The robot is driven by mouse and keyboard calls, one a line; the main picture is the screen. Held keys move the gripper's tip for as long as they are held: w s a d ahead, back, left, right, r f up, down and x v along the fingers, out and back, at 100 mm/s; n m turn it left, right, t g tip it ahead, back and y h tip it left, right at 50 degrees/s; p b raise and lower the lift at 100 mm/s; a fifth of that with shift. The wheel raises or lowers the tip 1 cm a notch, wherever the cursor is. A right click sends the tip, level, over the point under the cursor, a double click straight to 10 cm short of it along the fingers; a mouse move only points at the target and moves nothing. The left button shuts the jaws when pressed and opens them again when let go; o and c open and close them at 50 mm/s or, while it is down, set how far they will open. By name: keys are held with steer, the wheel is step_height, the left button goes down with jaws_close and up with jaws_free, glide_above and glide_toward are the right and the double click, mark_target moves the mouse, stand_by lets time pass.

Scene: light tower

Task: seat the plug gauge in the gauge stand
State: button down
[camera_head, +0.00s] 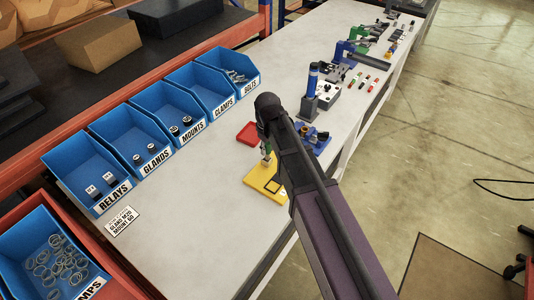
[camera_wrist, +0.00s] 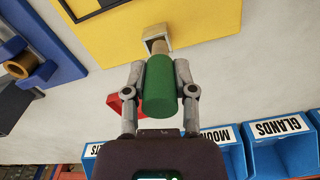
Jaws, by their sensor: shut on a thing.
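The plug gauge (camera_wrist: 160,88) has a thick green handle and a tan tip. My gripper (camera_wrist: 160,75) is shut on the green handle, with one finger on each side. The gauge stand shows as a yellow plate (camera_wrist: 215,18) with a small pale block (camera_wrist: 157,33) at its edge. The tan tip points at this block and overlaps it in the wrist view; I cannot tell how far it is inside. In the head view, my gripper (camera_head: 266,150) is over the yellow plate (camera_head: 256,178), largely hidden by my arm.
A red tray (camera_head: 248,133) lies just behind the stand. A blue fixture (camera_head: 315,138) stands to its right, with a grey block and blue-topped post (camera_head: 312,80) beyond. Blue labelled bins (camera_head: 140,135) line the left edge. Bench between bins and stand is mostly clear.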

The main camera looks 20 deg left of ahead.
steer(key=shift+w+a+f, duration=0.2)
steer(key=shift+w+f, duration=0.05)
steer(key=shift+w, duration=0.2)
steer(key=shift+s+f+b, duration=0.15)
steer(key=shift+f+b, duration=1.45)
steer(key=shift+b, duration=0.15)
steer(key=shift+f, duration=0.1)
steer(key=shift+c, duration=2.2)
jaws_free()
steer(key=shift+r, duration=0.2)
step_height(320, 180, up, 12)
steer(key=p, duration=1.2)
steer(key=shift+d, duration=0.15)
